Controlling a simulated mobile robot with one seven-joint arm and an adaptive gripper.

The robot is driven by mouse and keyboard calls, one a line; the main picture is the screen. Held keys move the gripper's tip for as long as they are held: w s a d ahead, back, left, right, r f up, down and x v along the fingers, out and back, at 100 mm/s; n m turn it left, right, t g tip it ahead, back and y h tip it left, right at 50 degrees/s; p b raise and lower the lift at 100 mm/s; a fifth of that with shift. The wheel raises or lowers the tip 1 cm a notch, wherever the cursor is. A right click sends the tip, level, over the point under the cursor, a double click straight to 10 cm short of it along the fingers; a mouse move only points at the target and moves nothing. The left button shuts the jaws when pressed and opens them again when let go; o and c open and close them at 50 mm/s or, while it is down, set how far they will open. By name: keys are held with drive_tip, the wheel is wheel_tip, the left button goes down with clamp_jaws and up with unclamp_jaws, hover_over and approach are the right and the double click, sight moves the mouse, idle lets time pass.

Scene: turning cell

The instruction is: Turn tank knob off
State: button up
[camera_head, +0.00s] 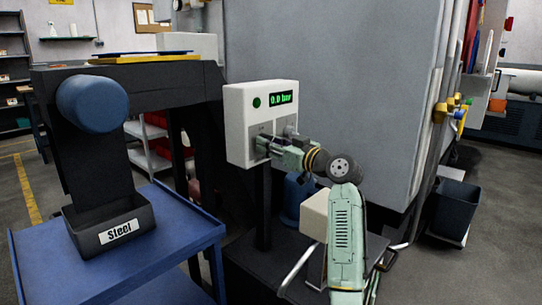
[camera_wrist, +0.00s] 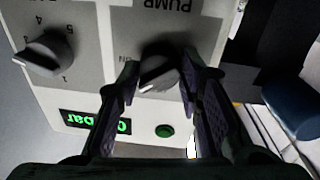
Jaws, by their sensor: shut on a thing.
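A white control box (camera_head: 246,110) stands on a post in the head view, with a green display (camera_head: 281,98) reading 0.0 bar and a round green light (camera_head: 257,102). In the wrist view the panel (camera_wrist: 195,30) appears upside down. My gripper (camera_head: 268,144) reaches the box from the right. Its fingers are shut on the dark knob (camera_wrist: 158,66) under the PUMP label, one on each side. The knob's white mark points to the lower left in the wrist view, near the letters ON. A second dark knob (camera_wrist: 47,52) with a numbered scale is free. No tank label is readable.
A large grey cabinet (camera_head: 325,60) stands behind the box. A blue cart (camera_head: 150,260) with a dark bin (camera_head: 80,235) labelled Steel stands at the left. A blue container (camera_wrist: 292,105) shows at the right of the wrist view.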

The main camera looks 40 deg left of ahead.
drive_tip(key=shift+f+n+g+b, duration=0.1)
drive_tip(key=shift+n+g+b, duration=0.5)
drive_tip(key=shift+n+b, duration=3.45)
drive_tip(key=n+p, duration=0.2)
drive_tip(key=n, duration=0.1)
drive_tip(key=shift+p, duration=0.4)
drive_tip(key=o, duration=1.2)
drive_tip(key=shift+c, duration=0.2)
drive_tip(key=d, duration=1.2)
drive_tip(key=shift+s+f, duration=0.4)
drive_tip(key=shift+s, duration=0.05)
